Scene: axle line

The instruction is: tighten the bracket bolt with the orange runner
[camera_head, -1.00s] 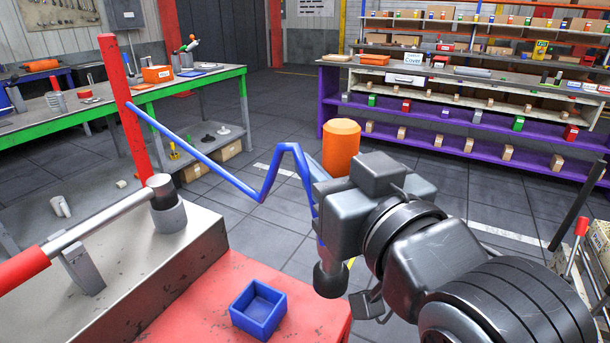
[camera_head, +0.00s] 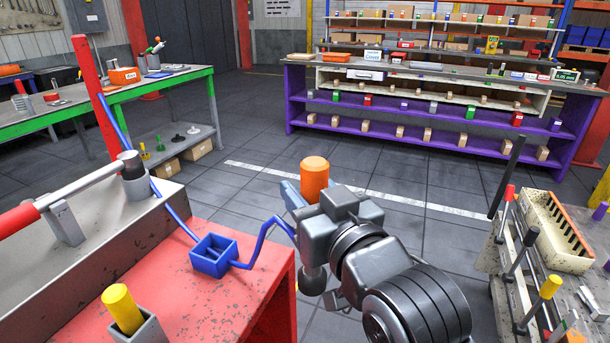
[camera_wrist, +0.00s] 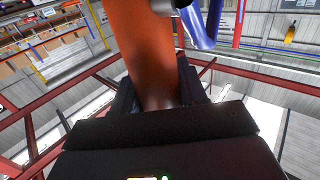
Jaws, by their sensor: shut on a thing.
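My gripper (camera_head: 318,212) is shut on the orange runner (camera_head: 314,178), which stands upright, orange end up. A dark rounded end (camera_head: 312,280) shows below the gripper. In the wrist view the runner's orange body (camera_wrist: 150,50) sits between the dark fingers (camera_wrist: 158,98). A blue hose (camera_head: 255,243) runs from near the runner to the red post (camera_head: 95,90) at left. The gripper is beyond the right edge of the red bench (camera_head: 180,285), over the floor. I cannot make out the bracket bolt in either view.
A blue open box (camera_head: 212,262) sits on the red bench beside the hose. A yellow-handled tool (camera_head: 122,306) stands in a grey holder at front left. A red-handled bar (camera_head: 75,190) lies over a grey block. A tool bench (camera_head: 485,255) stands at right. Floor between is clear.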

